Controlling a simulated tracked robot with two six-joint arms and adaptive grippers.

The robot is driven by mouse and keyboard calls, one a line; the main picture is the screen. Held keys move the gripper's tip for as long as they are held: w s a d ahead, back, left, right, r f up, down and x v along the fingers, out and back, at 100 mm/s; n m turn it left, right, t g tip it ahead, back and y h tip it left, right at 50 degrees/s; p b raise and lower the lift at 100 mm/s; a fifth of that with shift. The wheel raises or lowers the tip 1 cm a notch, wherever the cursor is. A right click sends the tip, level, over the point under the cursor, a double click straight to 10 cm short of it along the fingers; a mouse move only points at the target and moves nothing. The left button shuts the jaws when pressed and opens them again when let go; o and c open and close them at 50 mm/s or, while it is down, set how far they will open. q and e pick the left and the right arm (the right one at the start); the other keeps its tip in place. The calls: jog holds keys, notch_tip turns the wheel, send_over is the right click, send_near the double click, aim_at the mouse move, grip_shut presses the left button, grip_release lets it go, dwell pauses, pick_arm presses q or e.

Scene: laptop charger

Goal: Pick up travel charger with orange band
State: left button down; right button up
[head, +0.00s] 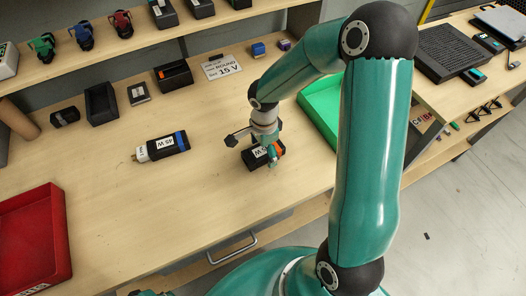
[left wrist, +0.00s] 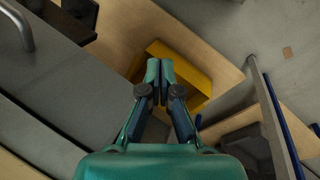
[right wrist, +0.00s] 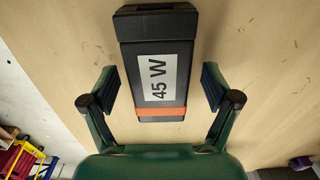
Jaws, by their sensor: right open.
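The travel charger with the orange band (head: 251,158) is a black block lying on the wooden table, partly hidden by my right gripper (head: 271,160) in the head view. In the right wrist view the charger (right wrist: 155,45) shows a white "45 W" label and an orange band near its lower end. My right gripper (right wrist: 160,88) is open, with one finger on each side of the charger's banded end and visible gaps to both. My left gripper (left wrist: 160,68) is away from the charger, with its fingertips together and nothing seen between them.
A similar charger with a blue band (head: 164,147) lies to the left. A red tray (head: 62,235) is at the left front, and a green tray (head: 309,105) is behind my right arm. A "15 V" sign (head: 221,68) and black boxes stand at the back.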

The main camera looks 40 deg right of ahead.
jog(key=c, duration=1.4)
jog(key=shift+r, duration=0.15)
